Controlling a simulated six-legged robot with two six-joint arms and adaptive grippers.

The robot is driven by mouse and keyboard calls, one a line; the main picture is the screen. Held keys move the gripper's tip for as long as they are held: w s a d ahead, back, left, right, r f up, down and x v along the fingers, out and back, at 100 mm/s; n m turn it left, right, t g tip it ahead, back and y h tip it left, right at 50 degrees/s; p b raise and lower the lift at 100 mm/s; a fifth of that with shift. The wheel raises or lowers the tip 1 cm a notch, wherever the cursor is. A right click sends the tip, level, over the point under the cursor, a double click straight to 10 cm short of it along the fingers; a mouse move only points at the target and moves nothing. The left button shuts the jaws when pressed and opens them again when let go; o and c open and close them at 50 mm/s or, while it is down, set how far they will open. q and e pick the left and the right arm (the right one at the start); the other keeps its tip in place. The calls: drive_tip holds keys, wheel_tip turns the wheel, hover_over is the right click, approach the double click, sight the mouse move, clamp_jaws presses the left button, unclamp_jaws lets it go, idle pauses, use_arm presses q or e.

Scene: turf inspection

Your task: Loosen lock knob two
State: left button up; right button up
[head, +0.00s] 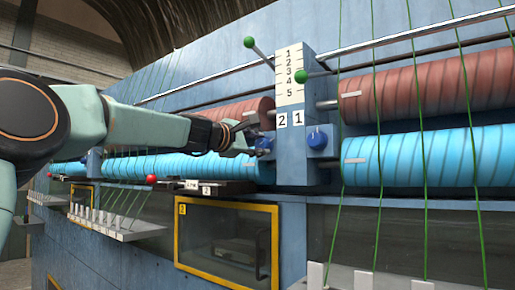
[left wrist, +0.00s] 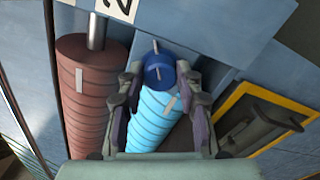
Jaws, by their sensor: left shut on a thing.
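Lock knob two is a blue knob (head: 264,143) on the blue post's left face, below the label "2" (head: 282,120). My left gripper (head: 252,141) reaches it from the left and is shut on it, partly hiding it in the head view. In the left wrist view the knob (left wrist: 158,72) sits between the two fingers of my left gripper (left wrist: 158,78), with a pale mark on its top. A second blue knob (head: 317,139) is below the label "1" on the post's right face. My right gripper is not in view.
Red rollers (head: 428,90) and light-blue rollers (head: 430,158) flank the post. Green cords hang at the right. A yellow-framed window (head: 228,240) and a red-knobbed lever (head: 151,178) are below the arm.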

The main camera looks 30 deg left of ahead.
use_arm(q)
drive_tip(key=m+b, duration=0.2)
drive_tip(key=m, duration=0.2)
drive_tip(key=shift+a+m, duration=0.15)
drive_tip(key=shift+m, duration=0.15)
drive_tip(key=m+b, duration=0.2)
drive_tip(key=m, duration=0.2)
drive_tip(key=shift+m, duration=0.3)
drive_tip(key=m+b, duration=0.2)
drive_tip(key=m, duration=0.2)
drive_tip(key=shift+a+r+m, duration=0.1)
drive_tip(key=shift+m, duration=0.2)
drive_tip(key=shift+r+m+b, duration=0.1)
drive_tip(key=shift+m+b, duration=0.6)
drive_tip(key=shift+m, duration=1.5)
drive_tip(key=o, duration=1.1)
drive_tip(key=shift+w+f, duration=0.2)
drive_tip(key=shift+w, duration=0.05)
drive_tip(key=shift+o, duration=0.2)
drive_tip(key=shift+s+f, duration=0.1)
